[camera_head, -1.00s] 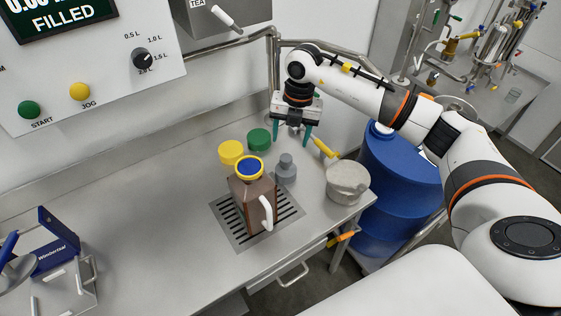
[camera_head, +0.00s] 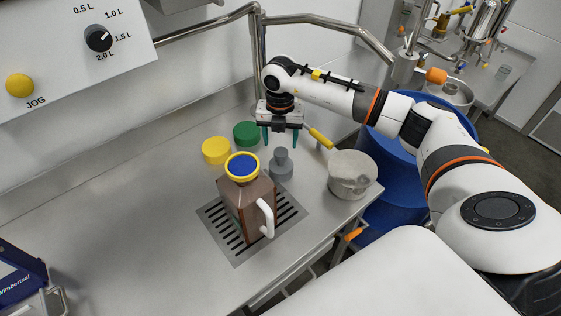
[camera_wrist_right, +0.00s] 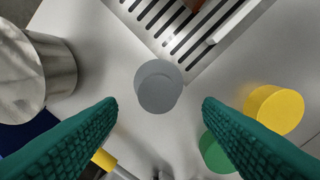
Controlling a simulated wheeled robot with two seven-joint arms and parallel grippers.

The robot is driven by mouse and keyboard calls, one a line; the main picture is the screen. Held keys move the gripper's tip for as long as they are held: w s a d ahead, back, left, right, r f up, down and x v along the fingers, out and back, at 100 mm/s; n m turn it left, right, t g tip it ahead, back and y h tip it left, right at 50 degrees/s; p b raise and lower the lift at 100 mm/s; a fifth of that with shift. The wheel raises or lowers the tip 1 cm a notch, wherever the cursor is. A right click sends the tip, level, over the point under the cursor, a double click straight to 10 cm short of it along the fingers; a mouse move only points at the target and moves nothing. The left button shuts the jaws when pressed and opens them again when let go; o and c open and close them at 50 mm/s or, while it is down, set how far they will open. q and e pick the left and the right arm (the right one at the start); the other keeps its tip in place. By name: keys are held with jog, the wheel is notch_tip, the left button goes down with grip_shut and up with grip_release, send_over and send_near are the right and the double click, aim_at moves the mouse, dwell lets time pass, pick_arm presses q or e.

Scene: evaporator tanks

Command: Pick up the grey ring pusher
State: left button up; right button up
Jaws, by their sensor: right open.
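The grey ring pusher (camera_head: 281,166) stands upright on the steel counter, a wide base with a narrower knob on top. It is behind and right of the brown jug. In the right wrist view the ring pusher (camera_wrist_right: 158,86) is seen from above, centred ahead of and between the fingertips. My right gripper (camera_head: 281,138) is open and empty, pointing down just behind and above the ring pusher. Its green fingers (camera_wrist_right: 160,108) are wide apart and do not touch it. My left gripper is not in view.
The brown jug (camera_head: 236,205) with a blue, yellow-rimmed top stands on a slotted drain (camera_head: 211,214). A yellow cap (camera_head: 216,150), a green cap (camera_head: 246,133), a yellow-handled tool (camera_head: 320,138) and a metal pot (camera_head: 351,176) are nearby. A blue barrel (camera_head: 391,165) stands right of the counter.

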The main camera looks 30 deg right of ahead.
aim_at(281, 151)
notch_tip(281, 151, down, 2)
jog(key=shift+f, duration=0.2)
jog(key=f, duration=0.2)
jog(key=f+p, duration=0.1)
jog(key=shift+s+f, duration=0.3)
jog(key=shift+w+f, duration=0.1)
jog(key=shift+f, duration=0.45)
jog(key=c, duration=1.1)
